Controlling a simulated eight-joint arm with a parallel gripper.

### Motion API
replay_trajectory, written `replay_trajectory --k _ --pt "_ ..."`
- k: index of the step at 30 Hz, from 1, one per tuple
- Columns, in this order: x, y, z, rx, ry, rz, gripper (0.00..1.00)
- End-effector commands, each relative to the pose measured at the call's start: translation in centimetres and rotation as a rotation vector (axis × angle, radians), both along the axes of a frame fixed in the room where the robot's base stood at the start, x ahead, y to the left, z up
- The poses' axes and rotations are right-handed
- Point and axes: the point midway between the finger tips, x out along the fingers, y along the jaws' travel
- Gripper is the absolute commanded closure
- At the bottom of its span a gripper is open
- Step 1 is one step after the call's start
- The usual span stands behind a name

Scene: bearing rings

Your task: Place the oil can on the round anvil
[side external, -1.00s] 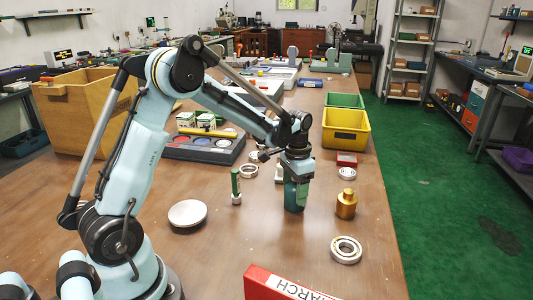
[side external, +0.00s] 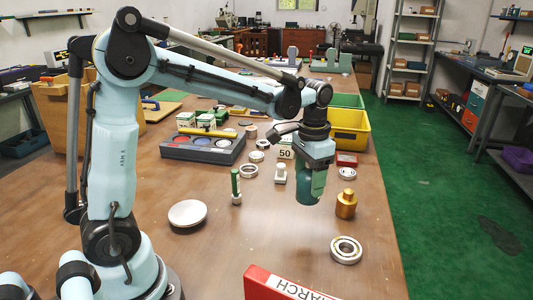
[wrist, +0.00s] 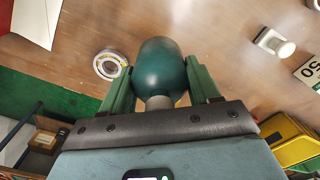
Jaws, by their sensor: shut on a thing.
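The oil can is a dark teal, rounded body in the wrist view (wrist: 160,66), between the two green fingers of my gripper (wrist: 160,86). My gripper (side external: 313,180) is shut on it. In the side view the oil can (side external: 306,195) hangs below my wrist, slightly tilted and apparently above the table; the fingers partly hide it. The round anvil appears to be the flat, pale metal disc (side external: 187,213) on the table, left of my gripper and near my base. Its top is bare.
A brass weight (side external: 346,204) and a bearing ring (side external: 346,249) are at right. A red box (side external: 283,284) lies in front. Table around the disc is clear.

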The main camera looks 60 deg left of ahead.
Motion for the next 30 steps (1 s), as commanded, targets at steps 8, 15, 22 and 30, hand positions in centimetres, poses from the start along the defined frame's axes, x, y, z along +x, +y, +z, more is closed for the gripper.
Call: replay_trajectory --k 8,15,22,30 --pt "-1.1 -2.7 1.9 0.0 0.0 0.009 0.8" --pt "-4.3 0.0 3.7 0.0 0.0 0.167 0.8" --pt "-10.0 3.7 5.3 0.0 0.0 0.433 0.8" --pt "-16.5 6.2 5.6 0.001 0.0 0.728 0.8"
